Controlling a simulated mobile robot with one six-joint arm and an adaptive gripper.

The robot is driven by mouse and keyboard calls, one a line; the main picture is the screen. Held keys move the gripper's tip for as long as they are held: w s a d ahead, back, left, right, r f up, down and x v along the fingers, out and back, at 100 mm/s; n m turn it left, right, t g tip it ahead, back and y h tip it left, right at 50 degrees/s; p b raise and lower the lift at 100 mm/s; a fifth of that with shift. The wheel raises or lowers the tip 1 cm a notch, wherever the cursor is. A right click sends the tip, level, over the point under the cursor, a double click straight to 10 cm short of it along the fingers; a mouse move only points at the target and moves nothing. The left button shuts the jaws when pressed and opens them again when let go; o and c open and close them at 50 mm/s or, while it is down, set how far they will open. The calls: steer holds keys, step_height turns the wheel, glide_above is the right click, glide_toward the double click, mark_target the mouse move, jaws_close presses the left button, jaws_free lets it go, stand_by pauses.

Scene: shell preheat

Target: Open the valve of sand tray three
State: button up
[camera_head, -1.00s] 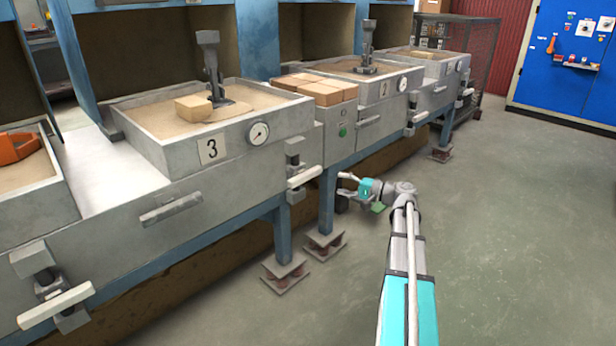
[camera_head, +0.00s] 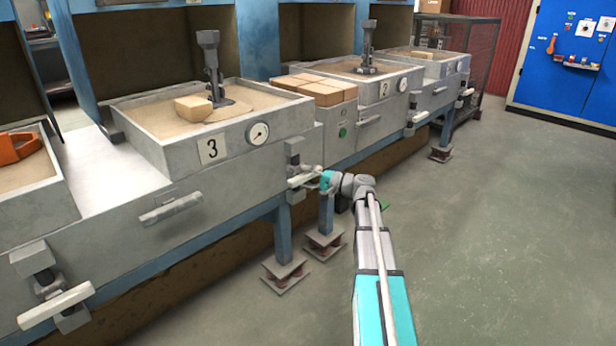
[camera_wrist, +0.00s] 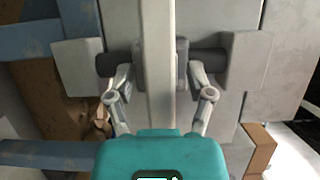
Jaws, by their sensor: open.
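Sand tray three (camera_head: 213,148) is a grey metal box of sand with a "3" plate and a round gauge on its front. Its valve is the pale bar handle (camera_head: 302,179) on a dark fitting (camera_head: 293,152), at the right end of the tray's front. My gripper (camera_head: 318,180) is at the handle's outer end. In the wrist view the pale handle bar (camera_wrist: 158,45) runs upright between the two fingers of my open gripper (camera_wrist: 160,80). Dark round parts of the fitting (camera_wrist: 207,62) show on both sides. I cannot tell whether the fingers touch the bar.
A lower handle (camera_head: 55,305) is at the front left. Tray two (camera_head: 385,90) and stacked tan blocks (camera_head: 315,88) stand behind to the right. Blue legs on grey feet (camera_head: 285,272) are below the bench. Open green floor (camera_head: 500,220) lies to the right.

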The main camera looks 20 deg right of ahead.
steer(key=shift+w+a, duration=0.2)
